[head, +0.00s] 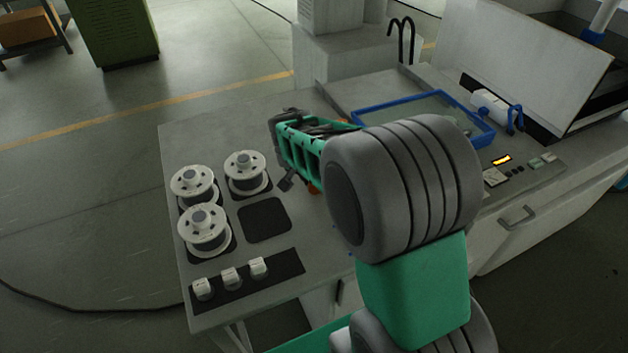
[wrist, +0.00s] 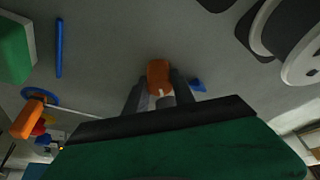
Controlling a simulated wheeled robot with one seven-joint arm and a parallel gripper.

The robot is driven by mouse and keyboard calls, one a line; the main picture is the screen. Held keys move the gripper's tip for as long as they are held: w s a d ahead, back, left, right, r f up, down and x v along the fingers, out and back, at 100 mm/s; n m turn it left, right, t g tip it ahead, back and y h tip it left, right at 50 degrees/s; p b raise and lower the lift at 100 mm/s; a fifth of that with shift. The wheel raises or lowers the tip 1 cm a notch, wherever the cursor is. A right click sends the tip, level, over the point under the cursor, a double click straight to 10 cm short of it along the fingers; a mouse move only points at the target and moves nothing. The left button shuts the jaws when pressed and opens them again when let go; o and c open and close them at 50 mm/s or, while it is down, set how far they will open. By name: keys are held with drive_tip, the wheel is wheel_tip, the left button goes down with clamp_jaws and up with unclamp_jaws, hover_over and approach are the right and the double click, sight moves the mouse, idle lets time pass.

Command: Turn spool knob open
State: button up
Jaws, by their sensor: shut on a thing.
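An orange knob (wrist: 158,75) shows between the two grey fingers of my gripper (wrist: 158,97) in the wrist view. The fingers are shut on it, one on each side. Its lower part is partly hidden by the gripper. In the head view, my gripper (head: 290,181) is over the table, just right of the spools, and a small bit of orange (head: 314,187) shows beside it. Three white spools (head: 205,227) stand upright on the left of the table; part of a spool shows at the wrist view's upper right (wrist: 298,48).
A dark empty square pad (head: 264,220) and a strip with small white blocks (head: 231,277) lie near the spools. A blue-rimmed tray (head: 484,139) is behind my arm. In the wrist view, another orange handle (wrist: 27,119), a blue rod (wrist: 59,48) and a green block (wrist: 14,50) are left.

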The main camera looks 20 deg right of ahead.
clamp_jaws()
drive_tip(key=shift+a, duration=0.15)
drive_tip(key=shift+n, duration=0.3)
drive_tip(key=n+b, duration=0.1)
drive_tip(key=n+y, duration=0.1)
drive_tip(key=shift+d+n+t+b, duration=0.2)
drive_tip(key=shift+n+t+b, duration=0.1)
drive_tip(key=shift+t+b, duration=0.1)
drive_tip(key=n+y+b, duration=0.1)
drive_tip(key=n, duration=0.1)
drive_tip(key=n+y+b, duration=0.1)
drive_tip(key=n, duration=0.2)
drive_tip(key=shift+t, duration=0.3)
drive_tip(key=n+y, duration=0.1)
drive_tip(key=n, duration=0.1)
drive_tip(key=n+b, duration=0.1)
drive_tip(key=n, duration=0.2)
drive_tip(key=shift+y, duration=0.4)
drive_tip(key=n, duration=0.2)
drive_tip(key=n+g+y, duration=0.1)
drive_tip(key=n, duration=0.1)
drive_tip(key=shift+n+y+b, duration=0.3)
drive_tip(key=shift+b, duration=0.05)
drive_tip(key=shift+g, duration=0.3)
